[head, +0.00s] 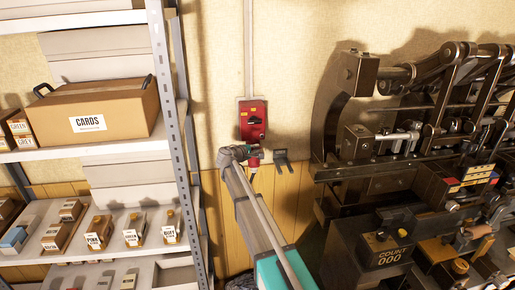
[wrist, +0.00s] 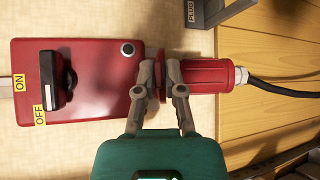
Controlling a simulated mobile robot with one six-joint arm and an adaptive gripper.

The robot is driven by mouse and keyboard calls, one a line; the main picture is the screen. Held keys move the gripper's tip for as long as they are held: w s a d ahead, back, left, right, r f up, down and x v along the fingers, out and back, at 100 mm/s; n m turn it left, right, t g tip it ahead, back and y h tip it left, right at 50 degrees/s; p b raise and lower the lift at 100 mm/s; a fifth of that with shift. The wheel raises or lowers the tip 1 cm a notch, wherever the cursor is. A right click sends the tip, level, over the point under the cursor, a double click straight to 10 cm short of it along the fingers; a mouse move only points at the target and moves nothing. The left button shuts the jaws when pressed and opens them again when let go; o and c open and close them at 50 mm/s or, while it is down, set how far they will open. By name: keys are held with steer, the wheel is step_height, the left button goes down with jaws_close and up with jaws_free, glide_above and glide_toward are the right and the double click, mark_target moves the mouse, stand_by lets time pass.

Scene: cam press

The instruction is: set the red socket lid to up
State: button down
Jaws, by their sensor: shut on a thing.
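A red switch box (head: 252,122) is mounted on the wall; it fills the left of the wrist view (wrist: 105,100). It has a black rotary knob (wrist: 67,77) beside ON and OFF labels. A red plug (wrist: 208,76) with a black cable (wrist: 280,90) sits against the box's lower end, at right in the wrist view. My gripper (wrist: 160,75) is at the join between box and plug, its two fingers shut on a thin part there. This part looks like the red socket lid, but the fingers hide most of it, so its angle is unclear.
A grey bracket marked PLUG (wrist: 208,12) is on the wall close by; it also shows in the head view (head: 283,159). Shelves with a CARDS box (head: 95,112) stand left. A dark machine (head: 400,140) with several levers stands right.

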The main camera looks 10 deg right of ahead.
steer(key=shift+d, duration=0.4)
steer(key=c, duration=1.2)
jaws_free()
steer(key=shift+o, duration=0.6)
steer(key=shift+d, duration=0.15)
steer(key=shift+a, duration=0.25)
steer(key=shift+d, duration=0.4)
steer(key=s+d+f+m+g+y+p, duration=0.1)
steer(key=s+f+m+g+y, duration=0.15)
steer(key=s, duration=0.75)
steer(key=s+d+f+m+g+y+p, duration=0.1)
steer(key=s+f+m+g+y+p, duration=0.2)
steer(key=s, duration=0.8)
steer(key=s+f+m+g+y, duration=0.2)
steer(key=s+f+m+g, duration=0.15)
steer(key=s, duration=0.65)
steer(key=s+a+m+g+y+p, duration=0.1)
steer(key=s+a+m+y, duration=0.1)
steer(key=s, duration=0.9)
steer(key=shift+s+a+r+m+y, duration=0.15)
steer(key=shift+s+a+m+y, duration=0.2)
steer(key=shift+a+y, duration=0.6)
